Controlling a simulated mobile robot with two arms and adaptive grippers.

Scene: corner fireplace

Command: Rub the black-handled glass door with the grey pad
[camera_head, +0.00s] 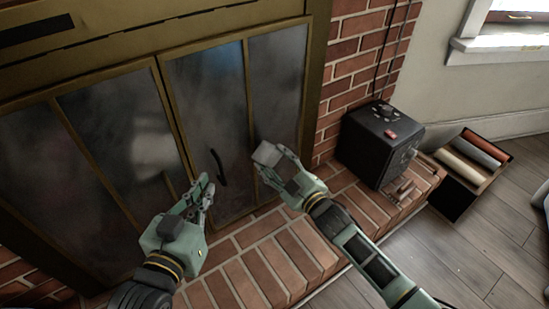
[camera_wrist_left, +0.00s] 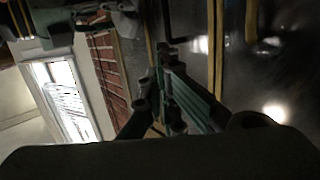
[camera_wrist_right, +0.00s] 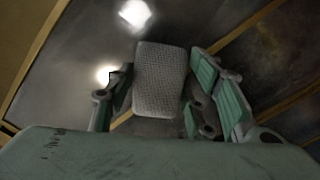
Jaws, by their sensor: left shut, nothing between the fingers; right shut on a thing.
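The glass door (camera_head: 208,100) has a brass frame and a black handle (camera_head: 218,168) near its lower middle. Its dark panes look hazy. My right gripper (camera_head: 272,162) is shut on the grey pad (camera_head: 267,154), in front of the door's lower right part. The pad fills the middle of the right wrist view (camera_wrist_right: 160,78), with its textured face showing and glass behind it. I cannot tell whether it touches the glass. My left gripper (camera_head: 206,186) is shut and empty, just left of and below the handle. Its closed fingers also show in the left wrist view (camera_wrist_left: 166,62).
Another glass door (camera_head: 115,125) is at the left. A brick hearth (camera_head: 265,258) runs below the doors. A black box-shaped device (camera_head: 378,143) stands on the hearth at the right, beside a brick wall (camera_head: 352,50). A box with coloured rolls (camera_head: 460,170) stands on the wooden floor.

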